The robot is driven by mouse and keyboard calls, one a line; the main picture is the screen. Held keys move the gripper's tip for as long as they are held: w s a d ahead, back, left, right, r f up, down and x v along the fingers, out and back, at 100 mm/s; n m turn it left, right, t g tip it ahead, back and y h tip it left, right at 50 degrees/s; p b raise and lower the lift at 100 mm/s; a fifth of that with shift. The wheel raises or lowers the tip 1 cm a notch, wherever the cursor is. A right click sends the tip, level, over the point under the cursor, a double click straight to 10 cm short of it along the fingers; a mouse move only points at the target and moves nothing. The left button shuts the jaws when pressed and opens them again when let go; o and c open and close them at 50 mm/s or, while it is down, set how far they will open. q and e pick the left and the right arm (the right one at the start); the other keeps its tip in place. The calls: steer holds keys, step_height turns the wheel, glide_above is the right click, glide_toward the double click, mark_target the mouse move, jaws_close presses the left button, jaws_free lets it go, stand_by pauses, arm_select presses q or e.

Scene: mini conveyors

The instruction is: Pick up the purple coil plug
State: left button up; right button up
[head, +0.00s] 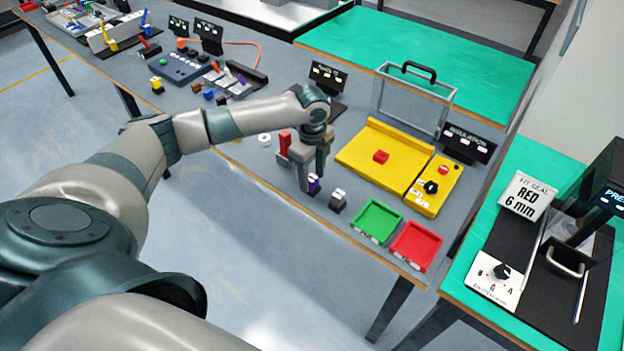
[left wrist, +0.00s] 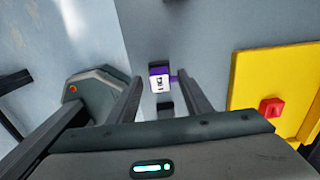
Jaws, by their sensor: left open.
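The purple coil plug (head: 314,184) stands near the front edge of the grey table, with a white label on top. My left gripper (head: 311,178) points down over it, its fingers partly hiding it. In the left wrist view the purple plug (left wrist: 160,71) shows between the two open fingers, closer to the right finger. I cannot tell whether that finger touches it. My right gripper is not in view.
A grey plug with a white top (head: 338,199) stands just right of the gripper. A red block (head: 285,141) stands behind it on the left. Green (head: 377,221) and red (head: 416,246) trays and a yellow plate (head: 372,160) lie to the right.

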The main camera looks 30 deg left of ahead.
arm_select(q)
steer(key=shift+f, duration=0.55)
steer(key=c, duration=1.1)
steer(key=shift+r, duration=0.1)
steer(key=shift+c, duration=0.2)
